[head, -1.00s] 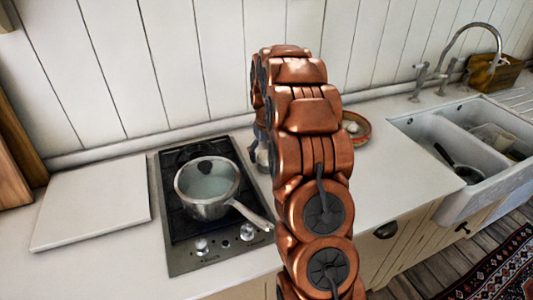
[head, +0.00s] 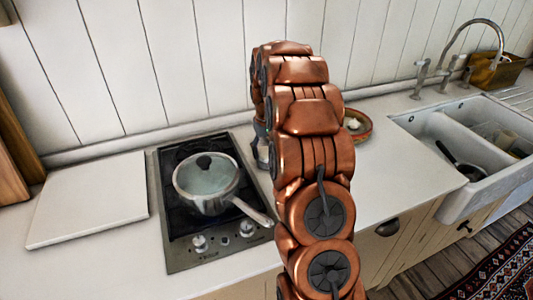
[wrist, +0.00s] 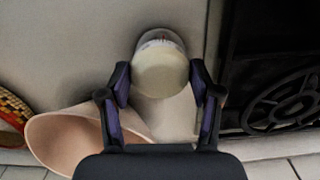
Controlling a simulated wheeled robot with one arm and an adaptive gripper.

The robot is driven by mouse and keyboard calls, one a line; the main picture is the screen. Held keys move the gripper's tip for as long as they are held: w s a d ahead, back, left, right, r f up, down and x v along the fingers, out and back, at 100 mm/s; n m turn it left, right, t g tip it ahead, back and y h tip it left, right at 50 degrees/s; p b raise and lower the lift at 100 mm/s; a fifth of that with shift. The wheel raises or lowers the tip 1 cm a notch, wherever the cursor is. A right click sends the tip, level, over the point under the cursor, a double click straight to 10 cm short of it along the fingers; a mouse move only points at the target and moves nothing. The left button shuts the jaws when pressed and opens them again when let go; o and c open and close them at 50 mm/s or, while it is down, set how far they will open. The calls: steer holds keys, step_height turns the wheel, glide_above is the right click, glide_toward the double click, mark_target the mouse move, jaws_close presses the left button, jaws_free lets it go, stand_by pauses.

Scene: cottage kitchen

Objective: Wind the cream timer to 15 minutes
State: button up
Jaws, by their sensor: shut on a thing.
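The cream timer (wrist: 160,72) shows in the wrist view as a round, pale cream top with a greyish lower ring bearing faint marks at its far edge. It stands on the pale worktop. My gripper (wrist: 160,82) is over it, with one dark finger on each side, shut on the timer. The marks are too small and blurred to read, so I cannot tell its setting. In the head view my arm hides the timer, and only a small part of my gripper (head: 262,145) shows beside the hob.
A lidded saucepan (head: 207,184) stands on the black hob (head: 185,255), its handle pointing toward my arm. A beige flared vessel (wrist: 75,138) is close to my gripper. A patterned dish (head: 358,125) lies right of my arm. The sink (head: 425,125) is further right. A white board (head: 88,198) lies left.

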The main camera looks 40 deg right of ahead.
mark_target(266, 151)
steer(key=o, duration=1.1)
steer(key=shift+o, duration=0.2)
steer(key=shift+r, duration=0.1)
step_height(266, 151, up, 12)
